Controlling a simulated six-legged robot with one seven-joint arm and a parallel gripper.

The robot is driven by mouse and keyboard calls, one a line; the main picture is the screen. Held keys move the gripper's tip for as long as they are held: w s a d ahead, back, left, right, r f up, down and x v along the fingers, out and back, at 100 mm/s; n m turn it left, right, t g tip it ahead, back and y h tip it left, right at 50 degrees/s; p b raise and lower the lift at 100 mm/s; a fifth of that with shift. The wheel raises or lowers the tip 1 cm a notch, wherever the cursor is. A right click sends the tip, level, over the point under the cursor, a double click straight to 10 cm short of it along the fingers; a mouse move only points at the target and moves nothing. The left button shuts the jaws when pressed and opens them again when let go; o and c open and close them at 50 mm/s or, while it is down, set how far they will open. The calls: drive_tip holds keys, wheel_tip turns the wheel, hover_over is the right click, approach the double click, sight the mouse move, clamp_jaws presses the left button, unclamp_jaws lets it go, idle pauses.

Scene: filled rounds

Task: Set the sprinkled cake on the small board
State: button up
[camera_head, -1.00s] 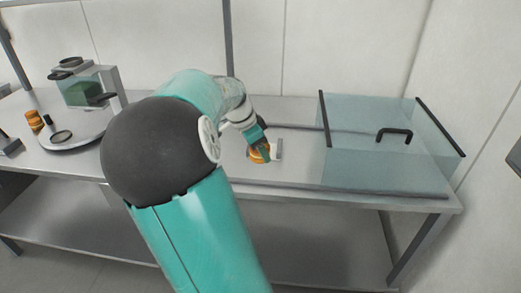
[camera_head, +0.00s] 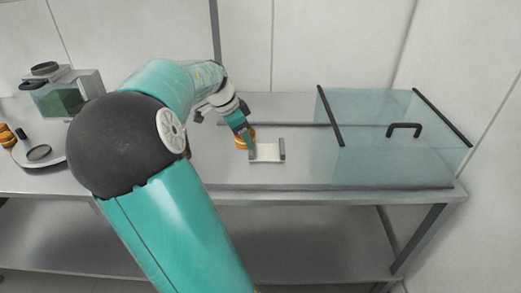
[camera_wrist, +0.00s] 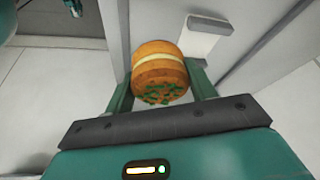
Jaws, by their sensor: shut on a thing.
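The sprinkled cake (camera_wrist: 160,72) is round and orange-brown, with a pale cream layer and green sprinkles. My gripper (camera_wrist: 160,85) is shut on it, one finger on each side. The cake also shows at the fingertips in the head view (camera_head: 243,140). The small board (camera_head: 267,153) is a white slab with grey raised ends on the metal bench. It lies just right of the cake in the head view. Part of a white piece, likely the board, shows beyond the cake in the wrist view (camera_wrist: 200,40). Any gap under the cake is unclear.
A glass case (camera_head: 385,130) with black edges and a handle stands right of the board. A round plate (camera_head: 35,158) with a dark-rimmed disc, another orange item (camera_head: 7,137) and a glass-sided machine (camera_head: 58,98) are at left. Bench space around the board is clear.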

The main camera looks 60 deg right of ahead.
drive_tip(key=shift+s+d, duration=0.3)
drive_tip(key=d+f, duration=0.2)
drive_tip(key=d, duration=0.2)
drive_tip(key=d+f, duration=0.3)
drive_tip(key=d, duration=0.1)
drive_tip(key=d+f, duration=0.3)
drive_tip(key=d, duration=0.1)
drive_tip(key=shift+d+f, duration=0.1)
drive_tip(key=shift+f, duration=0.05)
drive_tip(key=shift+s+d+f, duration=0.1)
drive_tip(key=shift+d+f, duration=0.3)
drive_tip(key=shift+f, duration=0.05)
drive_tip(key=shift+d+f, duration=0.15)
drive_tip(key=shift+f, duration=0.8)
drive_tip(key=shift+d+f, duration=0.15)
drive_tip(key=shift+f, duration=0.75)
drive_tip(key=shift+f, duration=0.2)
drive_tip(key=o, duration=0.7)
drive_tip(key=shift+r, duration=0.1)
